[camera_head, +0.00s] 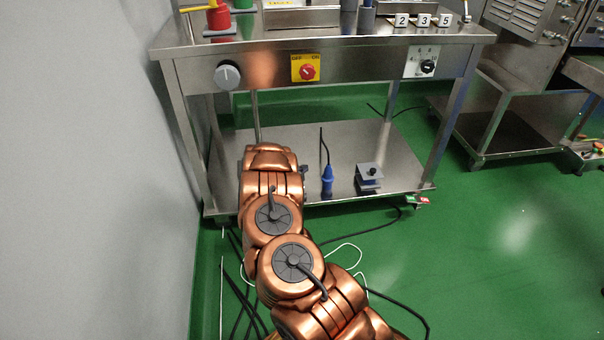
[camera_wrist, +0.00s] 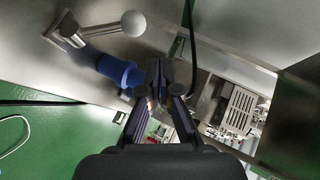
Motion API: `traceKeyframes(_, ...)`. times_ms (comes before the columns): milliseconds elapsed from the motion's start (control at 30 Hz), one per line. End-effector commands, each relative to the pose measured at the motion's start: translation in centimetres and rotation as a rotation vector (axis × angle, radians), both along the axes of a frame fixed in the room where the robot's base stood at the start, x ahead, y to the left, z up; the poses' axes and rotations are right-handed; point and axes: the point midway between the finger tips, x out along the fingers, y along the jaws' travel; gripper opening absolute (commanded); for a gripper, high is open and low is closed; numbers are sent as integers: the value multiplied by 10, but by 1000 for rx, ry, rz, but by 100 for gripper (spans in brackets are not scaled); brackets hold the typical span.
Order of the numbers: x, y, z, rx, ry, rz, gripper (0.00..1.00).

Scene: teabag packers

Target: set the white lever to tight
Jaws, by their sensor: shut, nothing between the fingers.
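The lever with a white ball knob (camera_wrist: 133,24) shows at the upper left of the wrist view. Its metal rod runs left to a pivot (camera_wrist: 68,30) on a steel surface. No setting marks can be read there. My gripper (camera_wrist: 163,82) is shut and empty, below and to the right of the knob in that picture and apart from it. In the head view, my copper arm reaches toward the lower shelf and hides the gripper. I cannot make out this lever in the head view.
A blue connector (camera_wrist: 120,70) with a dark cable is close left of my fingers; it stands on the steel lower shelf (camera_head: 280,140) in the head view (camera_head: 327,180). A small metal block (camera_head: 369,180) stands beside it. Cables lie on the green floor (camera_head: 500,240). A grey wall (camera_head: 90,170) is left.

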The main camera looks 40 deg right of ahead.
Motion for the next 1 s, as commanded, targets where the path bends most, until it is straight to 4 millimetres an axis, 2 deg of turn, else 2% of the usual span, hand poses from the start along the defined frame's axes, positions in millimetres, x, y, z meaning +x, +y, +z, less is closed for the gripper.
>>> traceKeyframes(67, -4, 3, 10, 3, -2, 0, 0)
traceKeyframes(100, -4, 11, 17, 3, -3, 2, 0)
traceKeyframes(500, -21, 65, 57, 2, -2, 2, 0)
traceKeyframes(700, -25, 76, 65, 1, -1, 1, 0)
traceKeyframes(1000, -26, 78, 66, 0, -1, 1, 0)
